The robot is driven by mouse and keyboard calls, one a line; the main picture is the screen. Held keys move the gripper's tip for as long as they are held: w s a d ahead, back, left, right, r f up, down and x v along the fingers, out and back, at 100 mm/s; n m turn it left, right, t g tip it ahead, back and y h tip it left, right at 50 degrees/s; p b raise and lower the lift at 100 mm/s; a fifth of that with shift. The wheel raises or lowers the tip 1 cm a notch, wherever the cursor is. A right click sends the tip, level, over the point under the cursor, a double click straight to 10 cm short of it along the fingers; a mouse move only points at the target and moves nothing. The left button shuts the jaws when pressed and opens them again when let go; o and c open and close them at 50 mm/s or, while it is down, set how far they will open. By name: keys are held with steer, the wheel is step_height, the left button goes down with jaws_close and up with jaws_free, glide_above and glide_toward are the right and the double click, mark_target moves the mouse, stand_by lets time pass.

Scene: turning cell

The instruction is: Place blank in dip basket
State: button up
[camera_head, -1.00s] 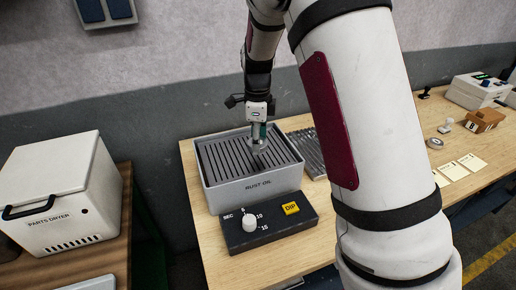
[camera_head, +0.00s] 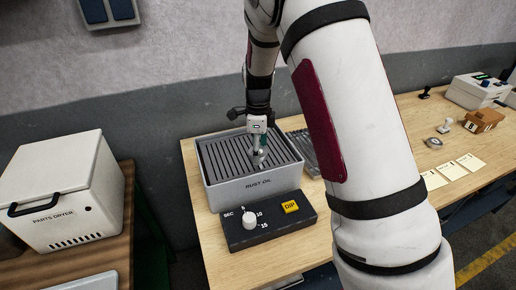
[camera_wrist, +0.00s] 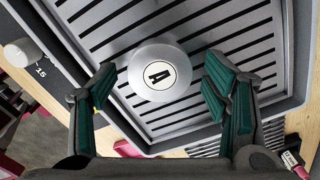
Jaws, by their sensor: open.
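No separate basket can be told apart from the slatted top.
A control box (camera_head: 268,220) with a dial and yellow DIP button sits in front of the tank. A white parts dryer (camera_head: 58,190) stands at left. Cards (camera_head: 452,170), a stamp (camera_head: 444,125) and a brown block (camera_head: 485,120) lie at right.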

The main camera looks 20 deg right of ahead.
steer(key=s+r+n+t+b, duration=0.1)
steer(key=s+r+n, duration=0.2)
steer(key=r, duration=0.6)
steer(key=s+r+n+b, duration=0.1)
steer(key=s+r+n, duration=0.15)
steer(key=r, duration=0.65)
steer(key=s+a+r+n+t, duration=0.1)
steer(key=s+r+n+t, duration=0.1)
steer(key=s+n, duration=0.7)
steer(key=s+a+r+n+t, duration=0.2)
steer(key=s+n, duration=0.7)
steer(key=s, duration=0.4)
steer(key=shift+s+r+t, duration=0.25)
steer(key=shift+r+t, duration=0.05)
